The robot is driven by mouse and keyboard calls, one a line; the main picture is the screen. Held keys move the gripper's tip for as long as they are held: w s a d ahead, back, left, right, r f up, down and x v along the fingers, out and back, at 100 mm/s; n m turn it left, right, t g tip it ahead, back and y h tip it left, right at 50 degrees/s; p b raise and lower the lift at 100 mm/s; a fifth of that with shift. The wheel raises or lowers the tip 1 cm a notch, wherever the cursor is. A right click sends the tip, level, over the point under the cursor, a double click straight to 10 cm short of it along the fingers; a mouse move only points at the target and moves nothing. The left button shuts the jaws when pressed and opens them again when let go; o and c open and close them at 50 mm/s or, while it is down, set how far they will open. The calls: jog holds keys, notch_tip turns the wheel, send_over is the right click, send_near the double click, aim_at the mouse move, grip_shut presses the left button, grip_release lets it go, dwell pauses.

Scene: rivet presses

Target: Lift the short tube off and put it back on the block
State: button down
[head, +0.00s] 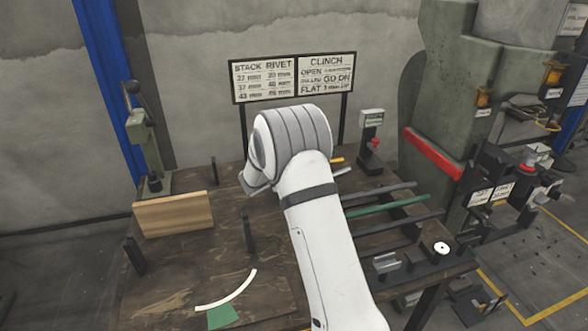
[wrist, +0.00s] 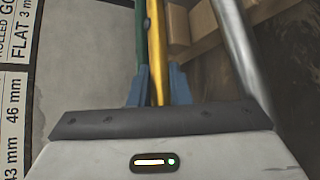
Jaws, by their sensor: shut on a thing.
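In the wrist view, my gripper (wrist: 157,82) has its two blue fingers on either side of a yellow tube (wrist: 157,45) and is shut on it. The tube runs away from the fingers; its far end is out of view. In the head view, only a yellow end (head: 337,160) shows past my wrist, and my arm hides the fingers. A wooden block (head: 173,213) stands at the left of the bench in the head view. A small grey metal block (head: 386,262) is at the front right. I cannot tell which block the task means.
A green tube (head: 385,208) and dark bars lie across the bench's right side. A sign board (head: 293,78) stands behind my wrist. A green post with a lever (head: 150,150) is at back left. A large press (head: 440,90) stands right.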

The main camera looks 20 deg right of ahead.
jog(key=shift+f, duration=0.2)
jog(key=c, duration=1.3)
grip_release()
jog(key=b+v, duration=0.1)
jog(key=v, duration=0.6)
jog(key=shift+s+a+r, duration=0.15)
jog(key=shift+s+a, duration=0.1)
jog(key=shift+a, duration=0.05)
